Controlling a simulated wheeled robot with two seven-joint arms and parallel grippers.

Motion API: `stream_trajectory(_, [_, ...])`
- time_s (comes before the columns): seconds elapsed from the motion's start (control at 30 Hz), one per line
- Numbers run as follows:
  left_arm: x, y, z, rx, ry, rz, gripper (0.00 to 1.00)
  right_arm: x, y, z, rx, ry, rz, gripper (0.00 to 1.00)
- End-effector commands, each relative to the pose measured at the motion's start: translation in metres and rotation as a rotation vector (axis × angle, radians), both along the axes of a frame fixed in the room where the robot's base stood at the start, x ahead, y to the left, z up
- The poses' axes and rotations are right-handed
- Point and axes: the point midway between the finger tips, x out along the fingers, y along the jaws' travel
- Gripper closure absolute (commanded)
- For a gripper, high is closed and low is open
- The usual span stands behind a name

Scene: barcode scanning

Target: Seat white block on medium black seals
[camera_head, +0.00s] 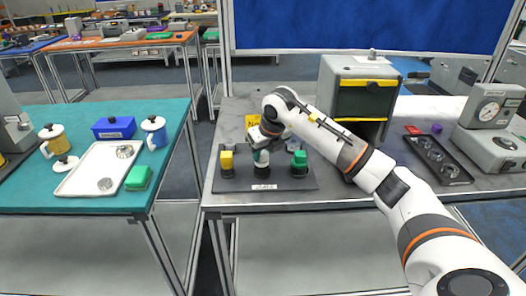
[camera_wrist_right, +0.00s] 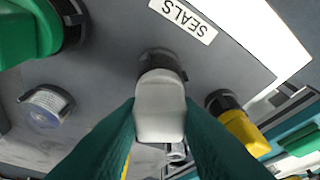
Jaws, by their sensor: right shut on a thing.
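My right gripper (camera_head: 264,141) is over the middle of the dark seals board (camera_head: 242,184). In the wrist view my right gripper (camera_wrist_right: 160,108) has its teal fingers shut on the white block (camera_wrist_right: 159,112). The white block shows in the head view (camera_head: 261,158) just below the gripper. It is lined up with the middle black seal (camera_wrist_right: 157,62), which also shows in the head view (camera_head: 262,170). The two look in contact, but I cannot tell how deep the block sits. My left gripper is not in view.
A yellow block (camera_head: 227,158) stands on a black seal to the left, and a green block (camera_head: 299,158) on one to the right. A grey and yellow cabinet (camera_head: 363,95) stands behind at right. A black tray (camera_head: 437,160) lies farther right.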

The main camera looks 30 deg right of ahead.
Motion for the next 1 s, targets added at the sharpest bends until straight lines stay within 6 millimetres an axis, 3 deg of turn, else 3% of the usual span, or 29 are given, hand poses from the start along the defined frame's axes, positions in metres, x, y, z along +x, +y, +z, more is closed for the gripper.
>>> stream_trajectory(0.6, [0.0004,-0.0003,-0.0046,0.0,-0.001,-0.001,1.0,0.0001,-0.0003,-0.0066,0.0,-0.001,0.0,0.94])
stream_trajectory(0.63, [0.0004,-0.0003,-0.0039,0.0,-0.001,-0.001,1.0,0.0002,-0.0002,-0.0058,0.0,-0.001,0.0,0.68])
stream_trajectory(0.77, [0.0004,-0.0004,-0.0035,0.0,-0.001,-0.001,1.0,0.0002,-0.0002,-0.0054,0.0,-0.001,0.0,0.47])
stream_trajectory(0.97, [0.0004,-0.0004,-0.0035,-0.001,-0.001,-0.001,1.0,0.0001,-0.0003,-0.0055,0.0,-0.001,0.0,0.46])
stream_trajectory(1.0, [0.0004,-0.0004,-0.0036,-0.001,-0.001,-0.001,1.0,0.0,-0.0003,-0.0057,0.0,0.0,0.0,0.41])
